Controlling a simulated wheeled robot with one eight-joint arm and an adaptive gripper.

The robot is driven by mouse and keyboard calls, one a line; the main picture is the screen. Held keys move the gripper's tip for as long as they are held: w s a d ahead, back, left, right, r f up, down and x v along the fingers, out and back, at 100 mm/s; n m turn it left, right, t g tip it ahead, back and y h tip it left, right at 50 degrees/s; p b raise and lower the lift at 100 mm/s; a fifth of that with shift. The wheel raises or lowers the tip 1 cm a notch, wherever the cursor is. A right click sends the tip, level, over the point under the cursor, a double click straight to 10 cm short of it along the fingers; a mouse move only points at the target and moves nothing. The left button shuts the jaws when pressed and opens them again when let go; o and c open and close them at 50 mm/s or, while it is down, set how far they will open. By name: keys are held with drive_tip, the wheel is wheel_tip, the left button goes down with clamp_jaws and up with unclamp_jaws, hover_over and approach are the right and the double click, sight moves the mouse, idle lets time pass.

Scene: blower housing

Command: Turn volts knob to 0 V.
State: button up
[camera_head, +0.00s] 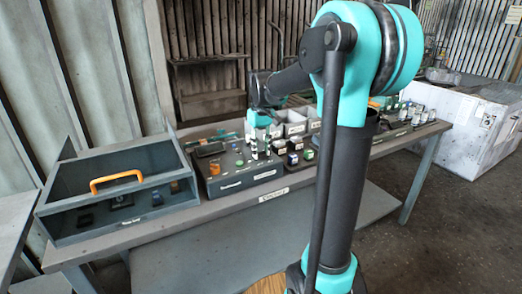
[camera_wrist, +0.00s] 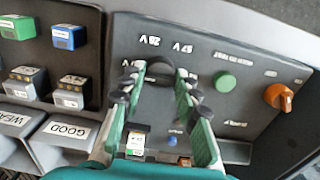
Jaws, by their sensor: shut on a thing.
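The volts knob (camera_wrist: 160,69) is a black round knob on the dark grey panel (camera_wrist: 222,60), under white voltage labels that read upside down in the wrist view. My gripper (camera_wrist: 160,82) comes from the bottom of that view, with one green-and-black finger on each side of the knob. It is shut on the knob. The fingers hide part of the knob, and I cannot tell which label it points at. In the head view my gripper (camera_head: 262,132) is over the back of the panel box (camera_head: 238,184); the knob is hidden there.
An orange knob (camera_wrist: 278,96) and a green button (camera_wrist: 225,82) sit right of my fingers. Small parts stand between and below the fingers. Green and blue blocks and labelled bins (camera_wrist: 68,131) are at left. A case with an orange handle (camera_head: 117,180) stands on the bench.

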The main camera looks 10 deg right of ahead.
idle(0.3)
drive_tip(key=o, duration=1.2)
drive_tip(key=shift+c, duration=0.2)
wheel_tip(320, 180, up, 12)
